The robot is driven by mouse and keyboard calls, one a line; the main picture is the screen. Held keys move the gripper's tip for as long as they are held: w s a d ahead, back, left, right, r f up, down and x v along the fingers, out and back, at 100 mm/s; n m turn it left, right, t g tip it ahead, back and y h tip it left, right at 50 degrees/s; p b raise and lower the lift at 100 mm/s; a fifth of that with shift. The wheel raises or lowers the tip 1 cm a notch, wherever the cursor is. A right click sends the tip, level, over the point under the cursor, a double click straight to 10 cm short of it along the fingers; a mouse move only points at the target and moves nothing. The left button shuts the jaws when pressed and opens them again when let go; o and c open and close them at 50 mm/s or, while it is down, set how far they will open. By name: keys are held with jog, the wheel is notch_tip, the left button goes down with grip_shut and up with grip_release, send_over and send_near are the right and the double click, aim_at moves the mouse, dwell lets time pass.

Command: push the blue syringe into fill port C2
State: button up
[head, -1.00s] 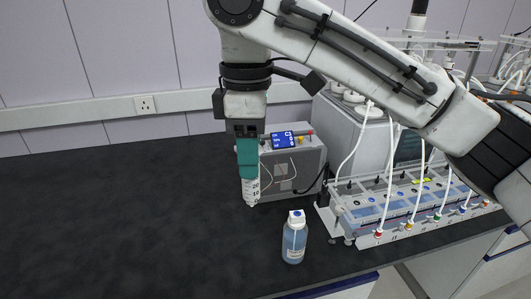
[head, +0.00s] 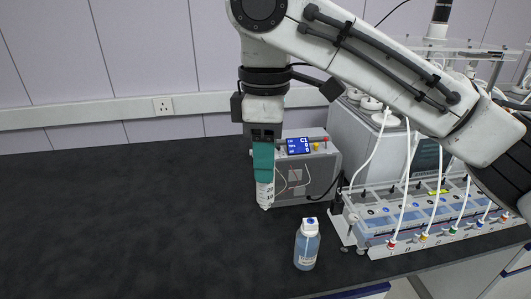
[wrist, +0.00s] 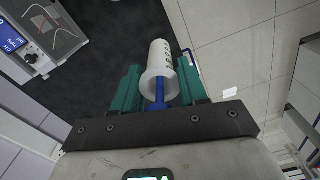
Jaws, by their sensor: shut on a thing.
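My gripper (head: 263,172), with teal fingers, points down over the black bench. It is shut on the syringe (head: 265,196), which hangs upright, tip down, left of the reactor rack. In the wrist view the syringe's white barrel (wrist: 160,62) with dark markings extends beyond the fingers, and its blue plunger (wrist: 155,107) lies between them. The syringe's tip is apart from everything around it. The rack (head: 405,222) stands at the right with a row of ports and coloured fittings. I cannot read which port is C2.
A bottle of blue liquid (head: 307,246) with a white cap stands near the bench's front edge, right of the syringe. A grey control box (head: 315,170) with a blue screen stands behind. White tubes (head: 407,185) rise from the rack. The left bench (head: 120,220) is clear.

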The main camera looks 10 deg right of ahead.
jog(key=shift+r+p, duration=1.05)
jog(key=shift+p, duration=0.4)
jog(key=shift+d, duration=0.1)
